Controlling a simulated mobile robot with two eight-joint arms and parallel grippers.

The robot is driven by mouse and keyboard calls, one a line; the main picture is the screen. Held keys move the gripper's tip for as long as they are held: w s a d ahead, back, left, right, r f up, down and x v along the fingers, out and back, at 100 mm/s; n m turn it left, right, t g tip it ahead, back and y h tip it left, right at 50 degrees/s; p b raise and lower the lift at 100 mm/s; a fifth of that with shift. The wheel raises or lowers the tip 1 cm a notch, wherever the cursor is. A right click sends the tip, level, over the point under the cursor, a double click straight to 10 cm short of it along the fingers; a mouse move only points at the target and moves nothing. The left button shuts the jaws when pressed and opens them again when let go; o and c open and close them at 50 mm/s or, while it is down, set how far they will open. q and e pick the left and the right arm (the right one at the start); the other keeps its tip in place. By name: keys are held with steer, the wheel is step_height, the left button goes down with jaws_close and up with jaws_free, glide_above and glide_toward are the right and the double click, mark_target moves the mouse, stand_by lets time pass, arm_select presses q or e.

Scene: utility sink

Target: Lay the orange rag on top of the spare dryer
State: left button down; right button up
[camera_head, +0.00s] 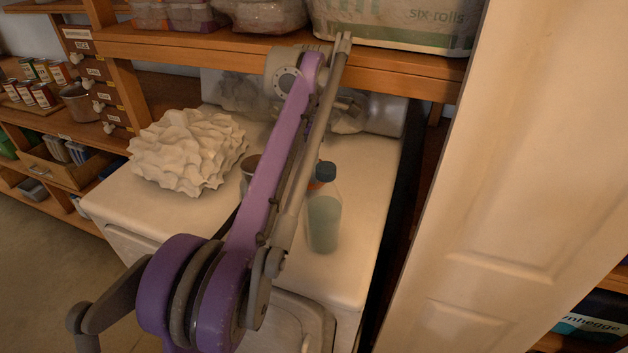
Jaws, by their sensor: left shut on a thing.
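The white appliance (350,262) with a flat top and a front door looks like the dryer. My left arm crosses in front of it from the lower left. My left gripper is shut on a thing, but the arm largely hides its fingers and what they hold. A small orange patch (313,183) shows between the arm and a bottle; I cannot tell whether it is the rag. No other orange cloth shows. My right gripper is out of view.
On the appliance stand a ruffled white object (187,150), a partly hidden cup (249,168) and a dark-capped bottle (323,215). A wooden shelf (220,48) with packs hangs above the back. A pale door (515,150) closes off the right. The front left top is bare.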

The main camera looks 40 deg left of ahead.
arm_select(q)
steer(key=shift+f, duration=2.05)
steer(key=shift+f+b, duration=0.1)
steer(key=shift+b, duration=0.2)
steer(key=shift+c, duration=0.7)
jaws_free()
step_height(320, 180, up, 8)
steer(key=shift+w+a+f+p, duration=0.1)
steer(key=shift+p, duration=0.65)
